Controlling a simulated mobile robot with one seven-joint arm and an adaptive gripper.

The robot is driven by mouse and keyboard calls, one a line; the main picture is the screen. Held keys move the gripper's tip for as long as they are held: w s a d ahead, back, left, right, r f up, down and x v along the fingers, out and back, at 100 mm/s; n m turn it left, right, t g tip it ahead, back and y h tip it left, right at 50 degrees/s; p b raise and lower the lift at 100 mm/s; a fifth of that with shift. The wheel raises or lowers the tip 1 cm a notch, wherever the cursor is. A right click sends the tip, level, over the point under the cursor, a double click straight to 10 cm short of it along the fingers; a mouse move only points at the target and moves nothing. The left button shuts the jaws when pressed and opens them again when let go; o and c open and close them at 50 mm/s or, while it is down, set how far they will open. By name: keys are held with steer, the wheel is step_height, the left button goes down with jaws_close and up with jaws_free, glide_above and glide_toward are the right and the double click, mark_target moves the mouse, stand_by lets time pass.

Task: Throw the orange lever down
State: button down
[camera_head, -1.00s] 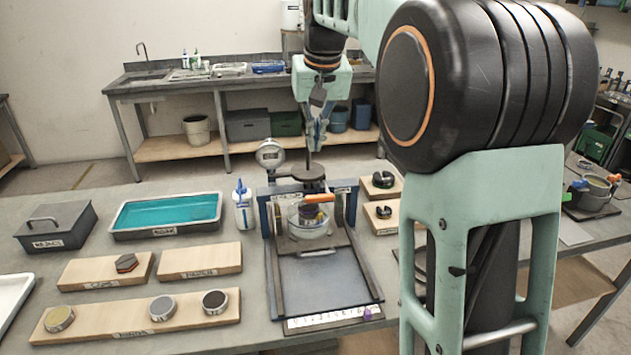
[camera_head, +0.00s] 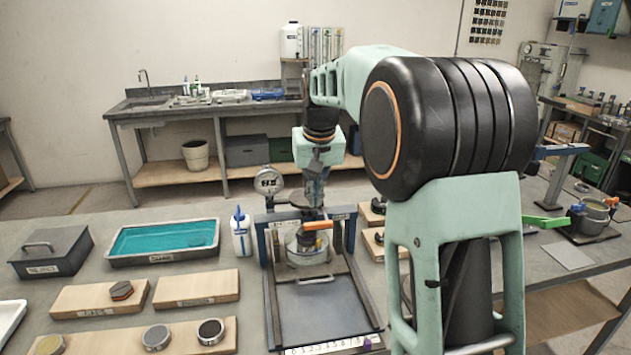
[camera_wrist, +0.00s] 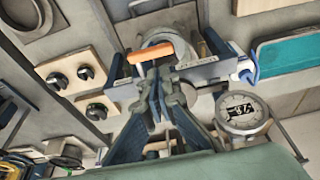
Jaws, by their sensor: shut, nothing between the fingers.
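The orange lever (camera_head: 318,225) sticks out sideways over a round clear-walled pot (camera_head: 308,247) in the blue-framed fixture (camera_head: 262,238). It looks roughly level. In the wrist view the lever (camera_wrist: 158,51) lies just beyond my fingertips. My gripper (camera_head: 314,200) points down above and behind the lever in the head view. In the wrist view my gripper (camera_wrist: 165,95) is shut with nothing held. Its tips appear close to the lever's inner part; I cannot tell whether they touch. My gripper hides the top of the fixture's post.
A dial gauge (camera_head: 269,181) stands left of my gripper, close to it. A white bottle (camera_head: 241,236) and a teal liquid tray (camera_head: 165,258) are further left. Wooden boards with black knobs (camera_head: 378,206) sit to the right. The fixture's front plate (camera_head: 325,312) is clear.

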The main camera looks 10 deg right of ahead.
mark_target(313, 223)
steer(key=x, duration=0.2)
steer(key=s+x, duration=0.1)
steer(key=x, duration=0.2)
steer(key=shift+f, duration=0.1)
stand_by(0.3)
steer(key=shift+a+f+h, duration=0.1)
steer(key=shift+a+h, duration=0.05)
steer(key=shift+h, duration=0.25)
